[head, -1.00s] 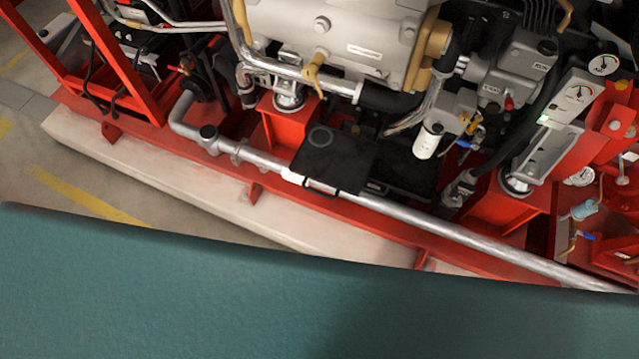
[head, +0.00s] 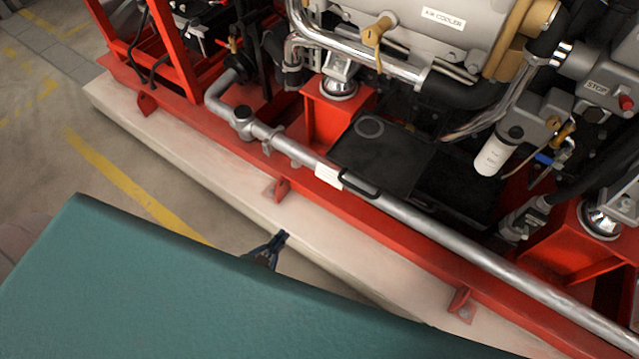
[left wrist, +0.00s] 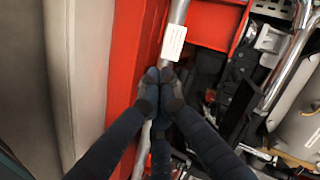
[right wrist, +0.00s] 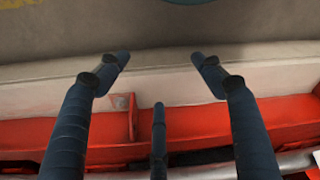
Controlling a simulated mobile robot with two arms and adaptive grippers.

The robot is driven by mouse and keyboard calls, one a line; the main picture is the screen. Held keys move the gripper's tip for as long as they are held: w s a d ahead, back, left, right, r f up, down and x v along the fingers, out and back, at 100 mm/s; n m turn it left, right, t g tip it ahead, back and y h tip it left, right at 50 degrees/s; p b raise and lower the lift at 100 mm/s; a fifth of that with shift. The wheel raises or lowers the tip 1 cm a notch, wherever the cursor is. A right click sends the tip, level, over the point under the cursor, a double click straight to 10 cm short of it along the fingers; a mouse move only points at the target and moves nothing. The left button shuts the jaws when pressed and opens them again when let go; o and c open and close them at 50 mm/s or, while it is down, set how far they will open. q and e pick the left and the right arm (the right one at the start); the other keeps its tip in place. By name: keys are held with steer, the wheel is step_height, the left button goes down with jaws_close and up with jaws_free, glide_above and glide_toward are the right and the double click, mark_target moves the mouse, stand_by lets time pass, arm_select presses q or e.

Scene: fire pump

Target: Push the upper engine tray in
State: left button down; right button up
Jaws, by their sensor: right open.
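The upper engine tray (head: 385,160) is a flat black plate with a round mark, under the engine. Its front edge and dark handle (head: 360,188) lie over the silver pipe, beside a white label. My left gripper (head: 283,238) is in front of the tray and apart from it, over the pale plinth. In the left wrist view its fingertips (left wrist: 160,86) are together with nothing seen between them, and they hide what lies just below the label. My right gripper (right wrist: 165,61) is open and empty, facing the plinth and red frame; it is not seen in the head view.
A silver pipe (head: 430,228) runs along the red frame (head: 400,232). A second dark surface (head: 458,190) lies right of the tray. A white filter (head: 492,155) hangs nearby. My teal body covers the lower left. The pale plinth (head: 215,165) is clear.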

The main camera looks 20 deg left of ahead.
arm_select(q)
step_height(320, 180, up, 6)
steer(key=w+m+t+h+b, duration=0.1)
steer(key=w+m+t+b, duration=0.2)
steer(key=m+b, duration=0.15)
steer(key=m+t+h+b, duration=0.2)
steer(key=m+h+b, duration=0.1)
steer(key=m+b, duration=0.25)
glide_toward(326, 157)
arm_select(e)
steer(key=w+r, duration=0.3)
steer(key=w, duration=0.1)
arm_select(q)
steer(key=p+x, duration=0.1)
steer(key=x, duration=0.2)
steer(key=p+x, duration=0.2)
steer(key=shift+w+d+r, duration=0.15)
steer(key=shift+w+r, duration=0.05)
steer(key=shift+w, duration=0.15)
steer(key=shift+w+d+f+p, duration=0.15)
steer(key=shift+w+p, duration=0.15)
steer(key=shift+w, duration=0.3)
arm_select(e)
steer(key=s+f, duration=0.3)
steer(key=f, duration=0.7)
steer(key=shift+f, duration=0.2)
